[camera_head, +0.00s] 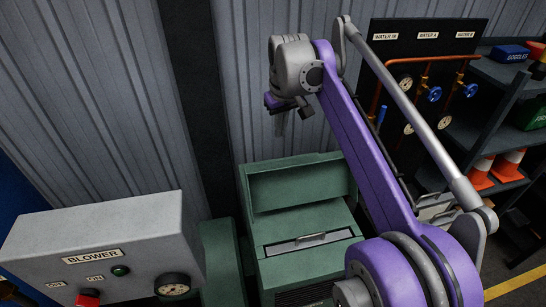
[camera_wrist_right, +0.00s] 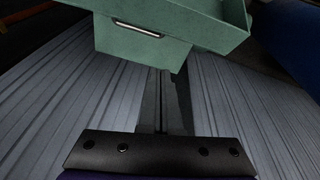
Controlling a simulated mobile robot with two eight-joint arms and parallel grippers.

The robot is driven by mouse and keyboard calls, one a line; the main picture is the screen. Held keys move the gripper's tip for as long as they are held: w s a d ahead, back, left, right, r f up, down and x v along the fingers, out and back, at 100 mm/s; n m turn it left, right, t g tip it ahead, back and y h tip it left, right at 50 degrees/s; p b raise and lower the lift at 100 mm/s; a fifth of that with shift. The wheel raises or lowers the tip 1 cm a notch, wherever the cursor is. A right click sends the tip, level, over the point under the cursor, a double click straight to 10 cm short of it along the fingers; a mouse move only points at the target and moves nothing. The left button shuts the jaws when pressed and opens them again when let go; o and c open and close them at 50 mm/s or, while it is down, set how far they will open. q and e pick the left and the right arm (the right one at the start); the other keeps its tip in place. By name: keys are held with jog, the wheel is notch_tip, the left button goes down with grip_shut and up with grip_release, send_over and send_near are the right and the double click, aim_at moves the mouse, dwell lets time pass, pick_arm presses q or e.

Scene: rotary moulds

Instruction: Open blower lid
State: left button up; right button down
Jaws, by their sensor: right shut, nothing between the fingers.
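The green blower cabinet (camera_head: 300,216) stands against the corrugated wall in the middle of the head view. A raised green panel (camera_head: 300,186) is at its back, and a bar handle (camera_head: 306,239) sits in a slot nearer the front. I cannot tell which panel is the lid. The right wrist view shows a green box part with a silver handle (camera_wrist_right: 138,28) at the top. My right gripper (camera_head: 281,122) is shut and empty, pointing down above and behind the cabinet, apart from it. Its thin fingers show in the wrist view (camera_wrist_right: 161,100). My left gripper is not in view.
A grey box labelled BLOWER (camera_head: 105,240) stands at left, with a red button (camera_head: 88,299), a green button (camera_head: 121,270) and a gauge (camera_head: 173,285). A dark water panel (camera_head: 425,40) and shelves with orange cones (camera_head: 508,165) are at right.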

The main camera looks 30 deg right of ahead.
aim_at(281, 164)
notch_tip(281, 164, down, 8)
jog(key=a+m, duration=0.1)
jog(key=m, duration=0.1)
jog(key=shift+s+t, duration=0.3)
jog(key=shift+s, duration=0.05)
dwell(0.4)
jog(key=shift+s+r, duration=0.1)
jog(key=shift+r, duration=0.05)
jog(key=shift+s+a+r+t+h, duration=0.2)
jog(key=shift+s+t, duration=0.25)
jog(key=shift+s, duration=0.2)
jog(key=shift+s+a+r+t+h, duration=0.15)
jog(key=shift+s+a+t, duration=0.05)
jog(key=shift+s+t, duration=0.4)
jog(key=shift+s+a+r+t+h, duration=0.2)
jog(key=shift+s+t, duration=0.15)
jog(key=shift+s, duration=0.35)
